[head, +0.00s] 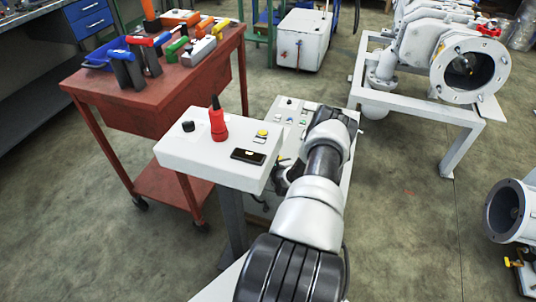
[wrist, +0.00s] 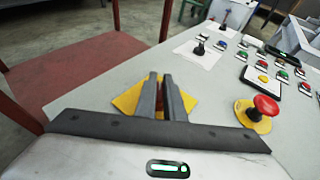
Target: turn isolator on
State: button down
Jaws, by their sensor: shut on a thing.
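In the wrist view, my gripper (wrist: 165,82) is over a yellow plate (wrist: 128,99) on the light grey control panel (wrist: 95,92). Its two dark fingers are close together and shut on a small part in the middle of the plate. I take this part to be the isolator's handle; the fingers hide nearly all of it, so its angle cannot be told. In the head view, my arm hides the gripper and most of the lower panel (head: 291,103).
A red mushroom button (wrist: 266,106) on a yellow base stands right of the fingers. Farther along are a black knob (wrist: 199,48) and several coloured buttons. In the head view, a raised white console (head: 185,155) and a red tool cart (head: 130,112) stand left of my arm.

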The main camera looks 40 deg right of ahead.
jog(key=m+p, duration=0.1)
jog(key=g+h+p, duration=0.1)
jog(key=s+m+g+h+p, duration=0.1)
jog(key=p, duration=0.1)
jog(key=shift+a+f+m, duration=0.25)
jog(key=shift+a+m, duration=0.05)
jog(key=shift+a, duration=0.05)
jog(key=shift+f+m+g+h+p, duration=0.1)
jog(key=shift+m+g+h+p, duration=0.25)
jog(key=shift+p, duration=0.25)
jog(key=shift+f+m+g+h, duration=0.35)
jog(key=shift+m+h, duration=0.1)
jog(key=shift+m, duration=0.1)
jog(key=shift+w+f+m+g+h+b, duration=0.1)
jog(key=shift+m+g+h+b, duration=0.2)
jog(key=shift+m+h+b, duration=0.15)
jog(key=shift+w+r+g+b, duration=0.1)
jog(key=shift+r+g+b, duration=0.1)
jog(key=shift+g+b, duration=0.15)
jog(key=c, duration=1.6)
grip_release()
jog(key=shift+c, duration=0.2)
jog(key=shift+w+d+r, duration=0.15)
jog(key=shift+d+r, duration=0.05)
jog(key=shift+r, duration=0.05)
